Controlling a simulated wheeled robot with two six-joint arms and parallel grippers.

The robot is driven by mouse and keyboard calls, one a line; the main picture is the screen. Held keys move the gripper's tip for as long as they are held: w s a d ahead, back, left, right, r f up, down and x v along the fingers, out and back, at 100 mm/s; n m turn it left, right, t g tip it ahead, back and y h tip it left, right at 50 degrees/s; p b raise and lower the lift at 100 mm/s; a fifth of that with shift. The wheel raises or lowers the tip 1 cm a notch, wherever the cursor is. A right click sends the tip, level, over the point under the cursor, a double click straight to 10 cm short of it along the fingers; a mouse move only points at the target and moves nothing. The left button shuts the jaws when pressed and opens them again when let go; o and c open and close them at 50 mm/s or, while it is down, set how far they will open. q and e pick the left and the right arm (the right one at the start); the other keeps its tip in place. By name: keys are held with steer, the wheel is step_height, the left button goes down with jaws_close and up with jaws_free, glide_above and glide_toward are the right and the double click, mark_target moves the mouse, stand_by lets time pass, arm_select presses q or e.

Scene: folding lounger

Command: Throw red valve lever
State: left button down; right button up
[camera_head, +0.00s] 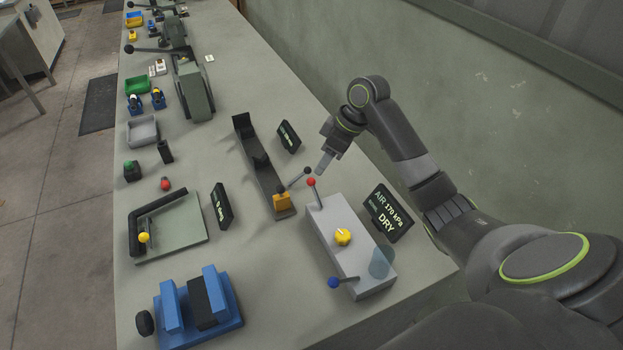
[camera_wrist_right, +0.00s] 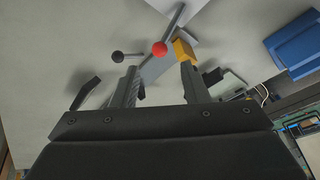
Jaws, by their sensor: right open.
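The red valve lever (camera_head: 312,183) is a thin grey rod with a red ball on top. It rises from the far end of a light grey valve box (camera_head: 327,228). My right gripper (camera_head: 325,163) is above and just beyond the red ball, apart from it in the head view. In the right wrist view, the red ball (camera_wrist_right: 159,48) shows ahead of the gap between the two open fingers (camera_wrist_right: 160,76), with nothing held. The rod runs up and right from the ball there. My left gripper is in neither view.
The box also carries a yellow knob (camera_head: 343,237) and a blue-ball lever (camera_head: 334,282). A black-ball lever (camera_head: 306,171) on an orange block (camera_head: 282,202) stands close to the red ball. A display panel (camera_head: 388,212) reads "AIR 170 kPa" and "DRY". A blue vise (camera_head: 198,307) is at front left.

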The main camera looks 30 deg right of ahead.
mark_target(313, 179)
steer(key=x, duration=0.7)
steer(key=shift+w+a+f+p, duration=0.1)
steer(key=shift+f+p, duration=0.25)
steer(key=shift+w+a+f, duration=0.1)
steer(key=shift+a+f, duration=0.05)
steer(key=shift+f, duration=0.3)
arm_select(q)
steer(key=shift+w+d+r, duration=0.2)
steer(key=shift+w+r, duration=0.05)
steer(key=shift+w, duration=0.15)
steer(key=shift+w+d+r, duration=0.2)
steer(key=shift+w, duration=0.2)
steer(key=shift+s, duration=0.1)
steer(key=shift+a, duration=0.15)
arm_select(e)
jaws_close()
